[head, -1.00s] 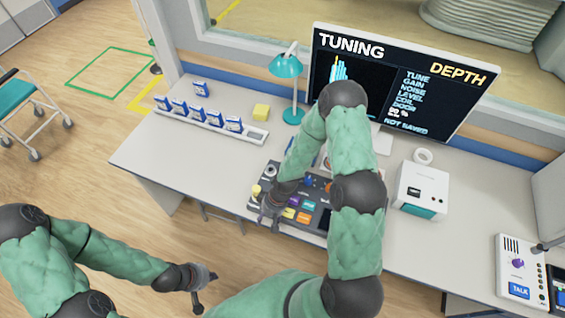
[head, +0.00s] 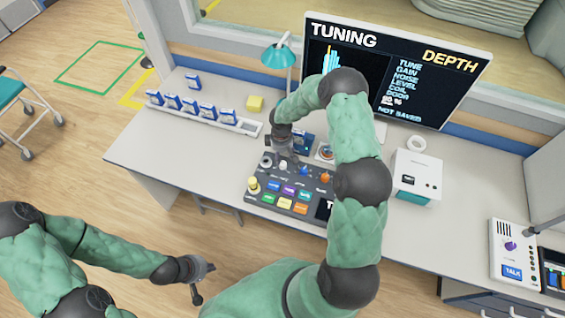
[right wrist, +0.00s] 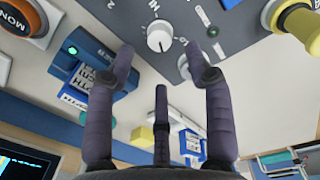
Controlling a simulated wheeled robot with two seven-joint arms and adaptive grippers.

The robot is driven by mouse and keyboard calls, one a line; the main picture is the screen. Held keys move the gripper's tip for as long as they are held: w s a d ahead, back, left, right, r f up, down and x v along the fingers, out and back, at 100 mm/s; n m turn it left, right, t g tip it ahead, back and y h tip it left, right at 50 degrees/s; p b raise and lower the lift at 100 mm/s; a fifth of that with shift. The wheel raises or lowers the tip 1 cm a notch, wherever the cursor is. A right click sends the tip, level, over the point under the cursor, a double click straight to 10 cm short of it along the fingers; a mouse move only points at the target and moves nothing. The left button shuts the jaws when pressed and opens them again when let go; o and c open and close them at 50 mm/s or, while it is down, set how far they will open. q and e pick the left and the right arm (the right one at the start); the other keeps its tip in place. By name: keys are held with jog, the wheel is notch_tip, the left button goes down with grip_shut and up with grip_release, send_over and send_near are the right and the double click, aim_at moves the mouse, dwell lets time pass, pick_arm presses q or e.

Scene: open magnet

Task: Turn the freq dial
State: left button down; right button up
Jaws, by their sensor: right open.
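The control console (head: 290,207) lies on the desk with several knobs along its back edge. No freq label is readable, so I cannot tell which knob is the freq dial. A white dial with a pointer line (right wrist: 159,36) and markings around it is in the right wrist view, just beyond my right gripper (right wrist: 162,56). The gripper's fingers are open either side of the dial's line, apart from it and empty. In the head view my right gripper (head: 284,151) is over the console's back left. My left gripper (head: 197,282) hangs off the desk's front; its jaw state is unclear.
A blue device (right wrist: 92,68) stands close behind the console. A lamp (head: 280,58) and monitor (head: 398,70) stand behind.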

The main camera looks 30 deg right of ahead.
aim_at(283, 163)
notch_tip(283, 163, down, 6)
jog(key=shift+f, duration=0.15)
dwell(0.3)
grip_shut()
